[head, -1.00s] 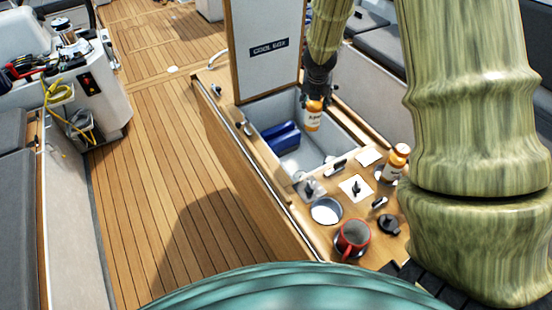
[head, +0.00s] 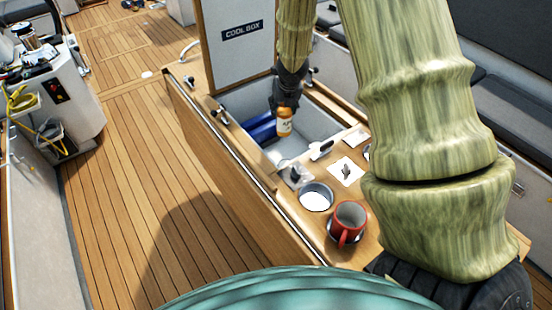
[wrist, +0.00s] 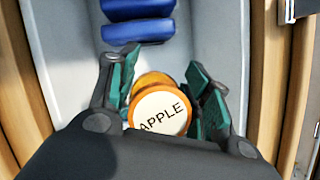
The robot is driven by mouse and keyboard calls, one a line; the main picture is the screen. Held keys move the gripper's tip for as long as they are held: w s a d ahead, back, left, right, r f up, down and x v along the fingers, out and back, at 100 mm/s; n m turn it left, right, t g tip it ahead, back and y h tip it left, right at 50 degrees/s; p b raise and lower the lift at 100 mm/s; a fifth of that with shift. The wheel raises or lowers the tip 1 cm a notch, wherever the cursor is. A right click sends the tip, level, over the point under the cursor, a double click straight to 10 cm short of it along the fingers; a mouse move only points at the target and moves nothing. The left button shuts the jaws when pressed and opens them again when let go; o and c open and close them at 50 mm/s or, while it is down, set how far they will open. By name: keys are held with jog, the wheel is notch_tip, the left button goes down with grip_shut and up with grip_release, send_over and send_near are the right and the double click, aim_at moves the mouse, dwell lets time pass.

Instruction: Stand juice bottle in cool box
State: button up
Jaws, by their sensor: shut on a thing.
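An orange bottle (head: 285,124) with a white label hangs upright from my gripper (head: 284,108). In the wrist view its round top (wrist: 160,112) reads APPLE and lies between the two green-padded fingers (wrist: 163,98), which are shut on it. The cool box (head: 316,122) is open, and its lid labelled COOL BOX stands raised behind it. The bottle is inside the box opening. Whether its base touches the floor of the box cannot be told.
Blue packs (head: 263,127) lie in the cool box, left of the bottle; they also show in the wrist view (wrist: 137,30). My arm covers the counter's right part.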

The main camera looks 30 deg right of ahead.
aim_at(286, 122)
notch_tip(286, 122, down, 4)
jog(key=b, duration=0.2)
jog(key=shift+f+b, duration=0.15)
jog(key=shift+b, duration=0.15)
notch_tip(286, 122, down, 10)
jog(key=shift+r, duration=0.25)
jog(key=shift+f, duration=0.2)
dwell(0.3)
jog(key=o, duration=1.2)
jog(key=shift+r, duration=0.15)
jog(key=shift+b+v, duration=0.4)
jog(key=shift+v, duration=5.65)
